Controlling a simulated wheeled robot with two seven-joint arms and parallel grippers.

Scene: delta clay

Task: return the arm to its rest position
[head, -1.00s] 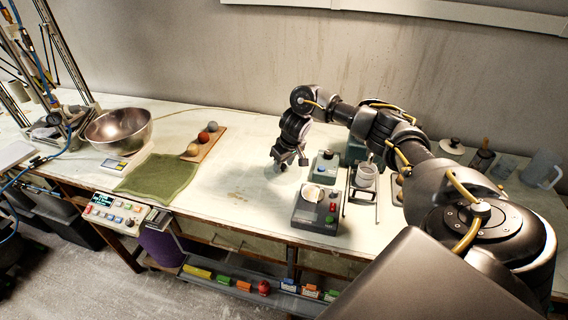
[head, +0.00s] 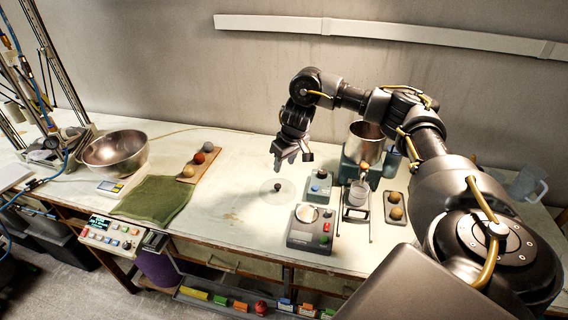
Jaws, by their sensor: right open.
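My right arm comes in from the right and arches over the bench (head: 225,215). My right gripper (head: 290,160) hangs pointing down above the bench, open, with nothing seen between its fingers. Below it, a small dark ball (head: 278,187) sits on a pale round patch on the bench, apart from the gripper. My left gripper is not in view.
Right of the gripper stand a small button box (head: 319,187), a grey device with a round pale top (head: 306,215), a metal pot (head: 367,143) and a tray with two balls (head: 395,208). At left are a green cloth (head: 155,198), a steel bowl (head: 115,152) and a board with several balls (head: 199,165).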

